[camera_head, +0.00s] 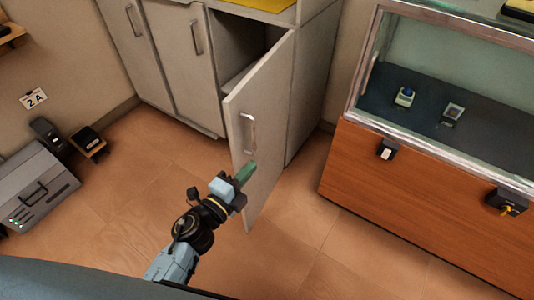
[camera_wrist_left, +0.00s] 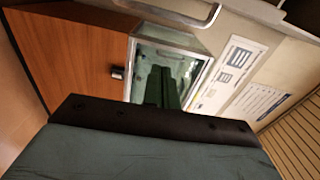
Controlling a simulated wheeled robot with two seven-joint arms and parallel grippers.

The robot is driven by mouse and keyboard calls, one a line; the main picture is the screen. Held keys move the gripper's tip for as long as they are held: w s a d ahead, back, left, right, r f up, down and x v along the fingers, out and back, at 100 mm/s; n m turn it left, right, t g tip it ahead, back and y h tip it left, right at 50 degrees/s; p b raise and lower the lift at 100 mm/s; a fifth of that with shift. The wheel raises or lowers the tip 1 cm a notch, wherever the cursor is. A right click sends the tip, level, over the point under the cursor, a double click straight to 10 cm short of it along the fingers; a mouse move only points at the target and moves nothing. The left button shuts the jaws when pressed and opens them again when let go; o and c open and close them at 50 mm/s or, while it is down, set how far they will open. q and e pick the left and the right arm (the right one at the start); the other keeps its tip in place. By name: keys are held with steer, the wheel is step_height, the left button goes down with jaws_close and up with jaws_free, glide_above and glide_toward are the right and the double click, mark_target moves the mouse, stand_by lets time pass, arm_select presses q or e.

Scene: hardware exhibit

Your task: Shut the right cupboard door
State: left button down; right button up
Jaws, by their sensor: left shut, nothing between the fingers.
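The right cupboard door (camera_head: 262,110) is a pale grey panel standing open, swung out from its hinge side at the right. Its outer face and a metal handle (camera_head: 249,133) show in the head view. A handle also shows at the top of the left wrist view (camera_wrist_left: 172,12). The dark cupboard inside (camera_head: 236,40) is partly visible behind the door. My left gripper (camera_head: 245,173) is shut and empty, its green fingers in front of the door's outer face just below the handle. I cannot tell whether they touch. The fingers also show in the wrist view (camera_wrist_left: 161,88). My right gripper is out of view.
Two closed cupboard doors (camera_head: 180,60) are left of the open one. A glass display case (camera_head: 455,75) on a wooden base (camera_head: 420,195) stands at the right. A grey box (camera_head: 35,185) sits at the left.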

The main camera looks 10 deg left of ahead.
mark_target(255, 142)
arm_select(q)
steer(key=x, duration=1)
steer(key=shift+a+r+b, duration=0.15)
steer(key=shift+a+b, duration=0.3)
steer(key=shift+a, duration=1.45)
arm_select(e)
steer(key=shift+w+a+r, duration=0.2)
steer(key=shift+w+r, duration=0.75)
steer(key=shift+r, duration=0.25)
arm_select(q)
steer(key=shift+a, duration=0.1)
